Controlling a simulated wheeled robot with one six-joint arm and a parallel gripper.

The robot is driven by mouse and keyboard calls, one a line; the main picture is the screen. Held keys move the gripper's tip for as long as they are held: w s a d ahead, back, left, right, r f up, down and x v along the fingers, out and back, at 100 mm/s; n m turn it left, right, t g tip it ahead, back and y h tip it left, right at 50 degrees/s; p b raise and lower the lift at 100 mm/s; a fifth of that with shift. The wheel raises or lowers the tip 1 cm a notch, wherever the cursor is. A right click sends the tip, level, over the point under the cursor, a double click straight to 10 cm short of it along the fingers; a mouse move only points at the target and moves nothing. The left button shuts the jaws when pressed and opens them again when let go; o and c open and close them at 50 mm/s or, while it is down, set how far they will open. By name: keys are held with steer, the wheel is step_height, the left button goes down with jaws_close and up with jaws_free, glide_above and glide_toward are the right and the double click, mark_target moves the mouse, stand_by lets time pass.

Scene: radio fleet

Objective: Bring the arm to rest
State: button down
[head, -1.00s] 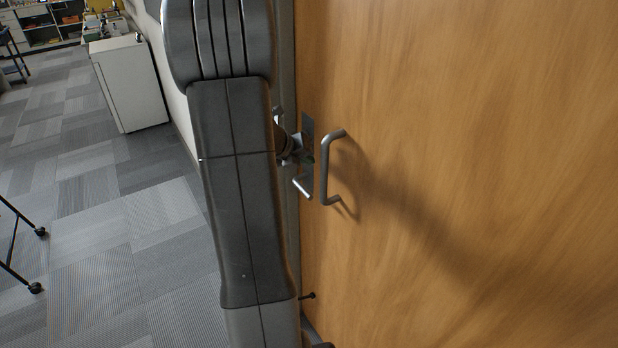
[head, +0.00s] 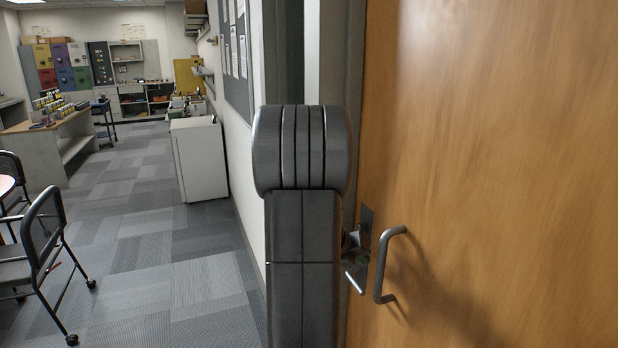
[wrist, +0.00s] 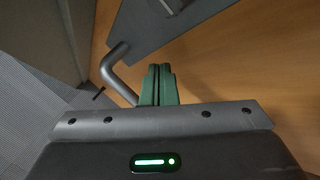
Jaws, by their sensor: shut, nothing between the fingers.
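My gripper (wrist: 158,88) shows in the wrist view with its two green fingers together, shut and empty. The fingertips are in front of the wooden door (wrist: 230,65), close to a bent grey metal bar (wrist: 118,68) on their left and a dark grey plate (wrist: 165,25) above; contact cannot be told. In the head view my arm's dark links stand upright in the middle and hide most of my gripper, which is at the door's left edge beside the lock plate (head: 366,217) and a silver lever (head: 355,280).
A D-shaped pull handle (head: 381,268) stands out from the door just right of the lever. The door fills the right side. A white cabinet (head: 200,160) stands along the wall, and a chair (head: 45,255) is at the left. The carpet (head: 165,270) between them is clear.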

steer(key=shift+f+b, duration=0.45)
steer(key=shift+f, duration=0.3)
steer(key=shift+f+b, duration=0.15)
steer(key=shift+b, duration=0.7)
step_height(320, 180, up, 7)
steer(key=p, duration=0.7)
steer(key=shift+f, duration=0.15)
steer(key=shift+f, duration=0.1)
step_height(320, 180, down, 6)
steer(key=b, duration=0.6)
steer(key=shift+r+p, duration=0.55)
steer(key=shift+p, duration=0.55)
step_height(320, 180, up, 3)
steer(key=shift+f+p, duration=0.2)
steer(key=shift+p, duration=1.05)
step_height(320, 180, down, 4)
steer(key=b, duration=0.4)
steer(key=shift+f+b, duration=0.1)
steer(key=shift+b, duration=0.75)
